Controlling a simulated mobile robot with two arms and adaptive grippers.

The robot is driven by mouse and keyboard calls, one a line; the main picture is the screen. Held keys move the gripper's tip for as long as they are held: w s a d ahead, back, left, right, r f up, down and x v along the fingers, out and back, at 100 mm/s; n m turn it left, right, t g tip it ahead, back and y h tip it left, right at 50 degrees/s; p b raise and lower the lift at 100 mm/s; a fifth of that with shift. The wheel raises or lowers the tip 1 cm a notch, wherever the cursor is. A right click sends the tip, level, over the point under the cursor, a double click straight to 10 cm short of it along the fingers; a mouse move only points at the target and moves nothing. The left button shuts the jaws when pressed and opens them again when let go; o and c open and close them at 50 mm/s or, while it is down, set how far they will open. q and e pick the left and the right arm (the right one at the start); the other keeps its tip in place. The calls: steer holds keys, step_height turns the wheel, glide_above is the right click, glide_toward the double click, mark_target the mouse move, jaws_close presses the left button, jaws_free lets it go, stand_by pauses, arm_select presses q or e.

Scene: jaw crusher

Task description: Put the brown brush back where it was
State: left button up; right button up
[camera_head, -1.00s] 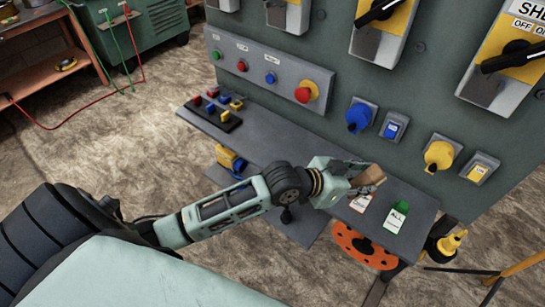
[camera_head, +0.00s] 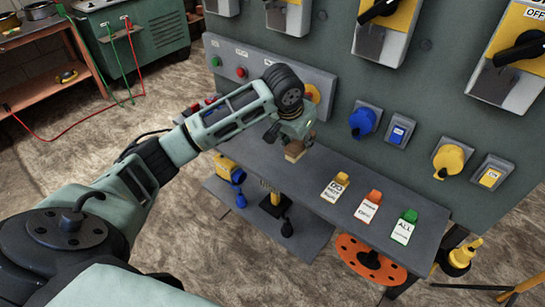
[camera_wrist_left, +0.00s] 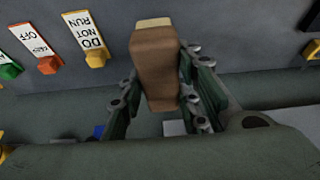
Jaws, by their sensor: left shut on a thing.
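My left gripper (camera_head: 290,140) is shut on the brown brush (camera_head: 295,153), held near the middle of the grey upper shelf (camera_head: 330,165). In the left wrist view the brush (camera_wrist_left: 156,65) stands out between the two fingers, with a pale strip at its far end. I cannot tell whether the brush touches the shelf. My right gripper is not in view.
On the shelf, right of the brush, lie a yellow tag (camera_head: 335,188), an orange tag (camera_head: 369,207) and a green tag (camera_head: 405,226). The green panel (camera_head: 330,75) with knobs rises behind. A lower shelf (camera_head: 262,225) holds padlocks. The shelf between brush and yellow tag looks clear.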

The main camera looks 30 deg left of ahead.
arm_select(q)
steer(key=a+f, duration=0.2)
steer(key=a, duration=0.1)
steer(key=a+f, duration=0.1)
steer(key=a, duration=0.2)
steer(key=a+f, duration=0.2)
steer(key=a, duration=0.1)
steer(key=shift+s+a+f, duration=0.1)
steer(key=shift+a+f, duration=0.05)
steer(key=shift+f, duration=0.15)
step_height(320, 180, down, 4)
steer(key=shift+f+p, duration=0.1)
steer(key=shift+p, duration=0.2)
steer(key=o, duration=1)
steer(key=v, duration=1.2)
